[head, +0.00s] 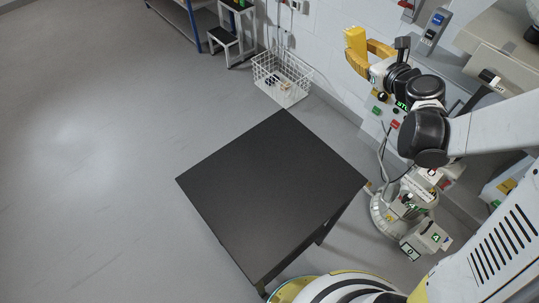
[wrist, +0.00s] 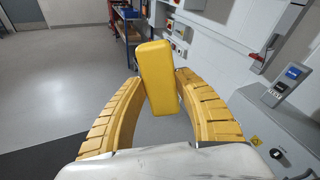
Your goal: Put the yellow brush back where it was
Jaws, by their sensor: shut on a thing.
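The yellow brush (wrist: 160,75) shows as a plain yellow block, upright and slightly tilted, between the fingertips in the wrist view. My gripper (wrist: 163,95), with curved yellow fingers, is shut on it. In the head view the yellow brush (head: 355,40) is at the upper right, held up in my gripper (head: 357,52) in front of the white wall. The brush's underside and bristles cannot be made out.
A black table (head: 270,195) with a bare top stands in the middle. A white wire basket (head: 281,78) with small items is by the wall. Grey machine housings (head: 500,50) stand at the right. The floor at left is clear.

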